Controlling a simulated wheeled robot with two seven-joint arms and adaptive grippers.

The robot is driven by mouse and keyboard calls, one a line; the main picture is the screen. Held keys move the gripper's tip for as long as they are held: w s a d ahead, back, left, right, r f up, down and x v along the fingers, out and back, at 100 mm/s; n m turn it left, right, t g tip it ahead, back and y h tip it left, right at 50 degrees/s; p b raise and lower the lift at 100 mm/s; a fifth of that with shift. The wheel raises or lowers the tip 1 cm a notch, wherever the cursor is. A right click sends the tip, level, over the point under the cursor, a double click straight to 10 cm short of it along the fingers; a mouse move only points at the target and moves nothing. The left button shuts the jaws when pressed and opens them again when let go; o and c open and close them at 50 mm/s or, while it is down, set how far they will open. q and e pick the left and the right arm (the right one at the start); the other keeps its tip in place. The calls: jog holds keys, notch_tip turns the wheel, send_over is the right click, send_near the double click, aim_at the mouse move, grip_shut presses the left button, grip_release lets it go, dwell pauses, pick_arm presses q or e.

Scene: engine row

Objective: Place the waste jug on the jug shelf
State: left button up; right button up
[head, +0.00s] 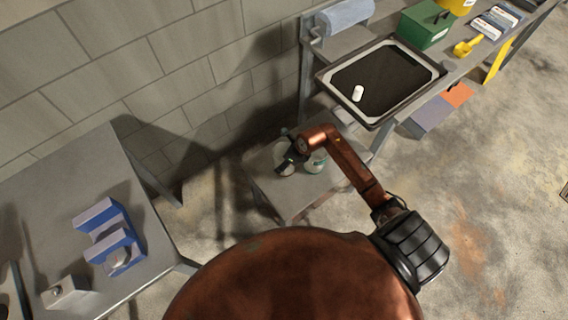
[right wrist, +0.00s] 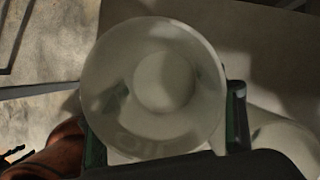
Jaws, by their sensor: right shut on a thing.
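The waste jug (right wrist: 150,85) is a pale, round, translucent vessel seen from above in the right wrist view. My right gripper (right wrist: 167,128) is shut on it, with a green-edged finger on each side. In the head view, the right gripper (head: 290,155) and the pale jug (head: 283,168) are over the low grey jug shelf (head: 290,205) by the wall. I cannot tell whether the jug's base touches the shelf. My arm partly hides it. My left gripper is not in view.
A second pale container (head: 317,164) stands close to the right of the held jug. A workbench with a dark tray (head: 385,75) and a white bottle (head: 357,93) is beyond. A grey table (head: 150,235) with a blue holder (head: 108,238) is at left.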

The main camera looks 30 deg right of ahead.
jog(key=shift+w+f+b, duration=0.2)
jog(key=shift+f+b, duration=0.2)
jog(key=shift+f, duration=1.35)
jog(key=shift+f, duration=0.1)
jog(key=o, duration=1.2)
